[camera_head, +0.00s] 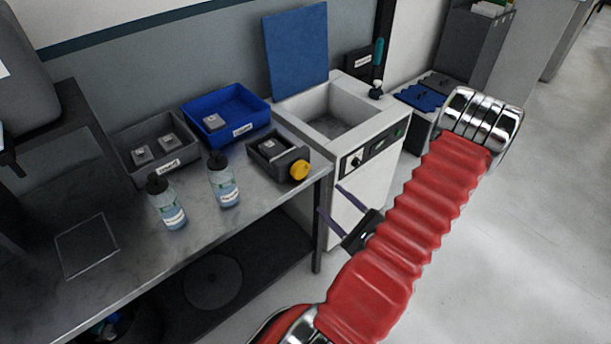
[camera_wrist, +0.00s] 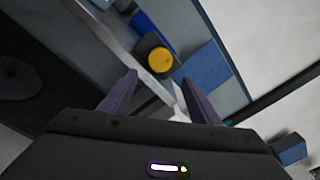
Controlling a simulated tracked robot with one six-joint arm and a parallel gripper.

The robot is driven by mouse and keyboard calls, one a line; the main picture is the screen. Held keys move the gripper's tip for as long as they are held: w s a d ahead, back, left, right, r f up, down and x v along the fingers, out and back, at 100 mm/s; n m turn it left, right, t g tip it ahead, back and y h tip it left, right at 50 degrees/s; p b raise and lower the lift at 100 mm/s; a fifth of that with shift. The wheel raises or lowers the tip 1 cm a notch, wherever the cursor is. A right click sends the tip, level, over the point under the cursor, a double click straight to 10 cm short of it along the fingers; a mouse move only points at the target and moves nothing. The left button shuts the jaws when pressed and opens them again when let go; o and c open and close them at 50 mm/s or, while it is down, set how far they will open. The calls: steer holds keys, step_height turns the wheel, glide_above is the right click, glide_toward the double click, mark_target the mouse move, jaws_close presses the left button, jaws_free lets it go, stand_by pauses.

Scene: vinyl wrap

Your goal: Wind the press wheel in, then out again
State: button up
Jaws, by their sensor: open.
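The press (camera_head: 272,160) is a small dark grey box on the right end of the grey bench, with a small labelled block in it. Its yellow round wheel (camera_head: 299,169) faces out over the bench's right edge. My gripper (camera_head: 328,197) is open and empty, to the right of and below the wheel in the head view, beside the bench end. In the wrist view, the wheel (camera_wrist: 159,60) shows face-on just beyond the gap between my fingertips (camera_wrist: 158,76). The fingers look apart from it; the exact distance cannot be told.
Two bottles (camera_head: 223,180) stand left of the press. A blue tray (camera_head: 236,112) and a grey tray (camera_head: 130,143), holding small blocks, sit behind. A white sink cabinet (camera_head: 375,160) stands right of the bench, close to my gripper. The floor (camera_head: 490,260) at right is clear.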

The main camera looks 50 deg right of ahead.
mark_target(303, 172)
steer(key=shift+w, duration=0.1)
steer(key=shift+x, duration=6.8)
steer(key=shift+c, duration=0.3)
steer(key=c, duration=0.7)
steer(key=shift+m, duration=0.3)
steer(key=m, duration=0.6)
steer(key=m+y, duration=0.1)
steer(key=m, duration=0.4)
steer(key=shift+d+g, duration=0.15)
steer(key=shift+g, duration=0.15)
steer(key=shift+m, duration=0.3)
